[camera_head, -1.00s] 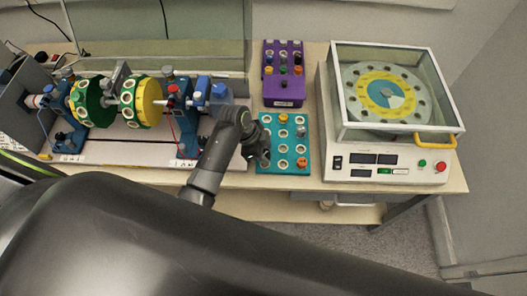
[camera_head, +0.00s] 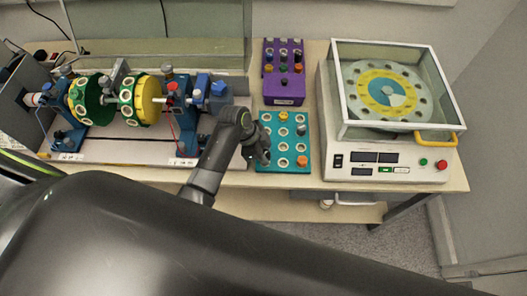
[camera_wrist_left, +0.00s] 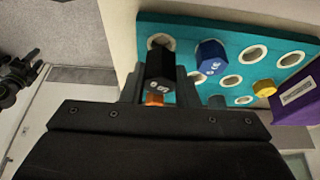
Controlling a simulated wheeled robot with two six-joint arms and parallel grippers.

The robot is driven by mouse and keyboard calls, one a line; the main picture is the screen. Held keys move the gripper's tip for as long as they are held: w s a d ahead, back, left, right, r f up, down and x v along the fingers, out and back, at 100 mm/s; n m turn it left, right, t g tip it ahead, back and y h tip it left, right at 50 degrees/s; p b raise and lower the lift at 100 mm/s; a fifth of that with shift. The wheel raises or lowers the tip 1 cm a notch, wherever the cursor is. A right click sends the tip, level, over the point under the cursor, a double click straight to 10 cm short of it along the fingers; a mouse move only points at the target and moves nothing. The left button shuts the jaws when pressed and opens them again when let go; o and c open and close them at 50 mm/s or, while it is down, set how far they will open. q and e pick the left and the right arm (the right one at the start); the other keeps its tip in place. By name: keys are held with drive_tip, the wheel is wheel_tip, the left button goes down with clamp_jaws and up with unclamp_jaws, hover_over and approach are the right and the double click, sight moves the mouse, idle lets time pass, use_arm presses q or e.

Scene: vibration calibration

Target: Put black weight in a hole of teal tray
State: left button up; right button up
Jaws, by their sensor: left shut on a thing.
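The teal tray (camera_head: 292,171) lies on the table, with white-rimmed holes and several weights in it. My left gripper (camera_head: 264,157) points down at the tray's front left corner. In the left wrist view it is shut on the black weight (camera_wrist_left: 160,68), a dark hexagonal piece with pale marks. The weight overlaps a white-rimmed hole (camera_wrist_left: 161,40); I cannot tell whether its end is inside or above it. A blue weight (camera_wrist_left: 211,57) stands in the neighbouring hole. An orange weight (camera_head: 302,160) stands at the tray's front right.
A purple rack (camera_head: 284,93) with coloured weights stands behind the tray. A glass-covered machine (camera_head: 390,160) is close on the right. A rig with green and yellow discs (camera_head: 148,101) is on the left. A yellow weight (camera_wrist_left: 264,88) stands in the tray.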

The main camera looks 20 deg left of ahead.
use_arm(q)
drive_tip(key=shift+f+b, duration=0.6)
drive_tip(key=shift+f, duration=0.35)
idle(0.6)
drive_tip(key=o, duration=1)
drive_tip(key=shift+o, duration=0.2)
drive_tip(key=b+v, duration=0.1)
drive_tip(key=v, duration=1.6)
drive_tip(key=shift+r, duration=0.2)
drive_tip(key=shift+s, duration=0.1)
